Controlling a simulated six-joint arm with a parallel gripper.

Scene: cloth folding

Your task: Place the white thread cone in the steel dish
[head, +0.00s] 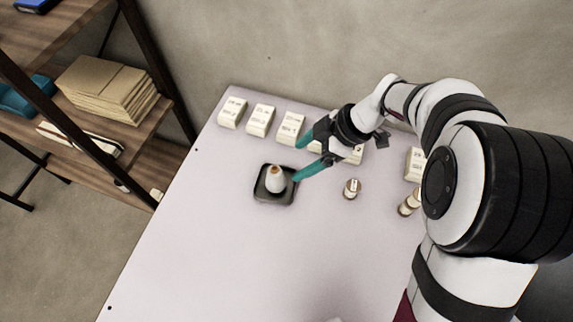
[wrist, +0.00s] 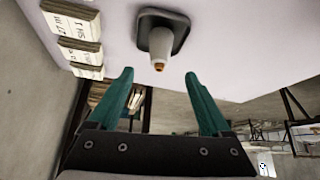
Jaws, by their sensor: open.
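The white thread cone (head: 275,180) stands upright in the dark steel dish (head: 272,199) on the left part of the table. In the wrist view the cone (wrist: 158,45) points toward me with its orange-brown tip, and the dish (wrist: 181,27) shows around its base. My gripper (head: 296,162) has its teal fingers spread apart, just right of the cone and dish. In the wrist view the gap between the fingers (wrist: 161,76) is empty, and the cone is beyond the fingertips.
Several labelled cream blocks (head: 261,120) stand in a row along the table's back edge, partly behind my gripper. A small spool (head: 352,188) stands right of the dish, and another (head: 410,202) is beside my arm. The table's front left (head: 200,260) is clear. A wooden shelf (head: 150,150) stands at left.

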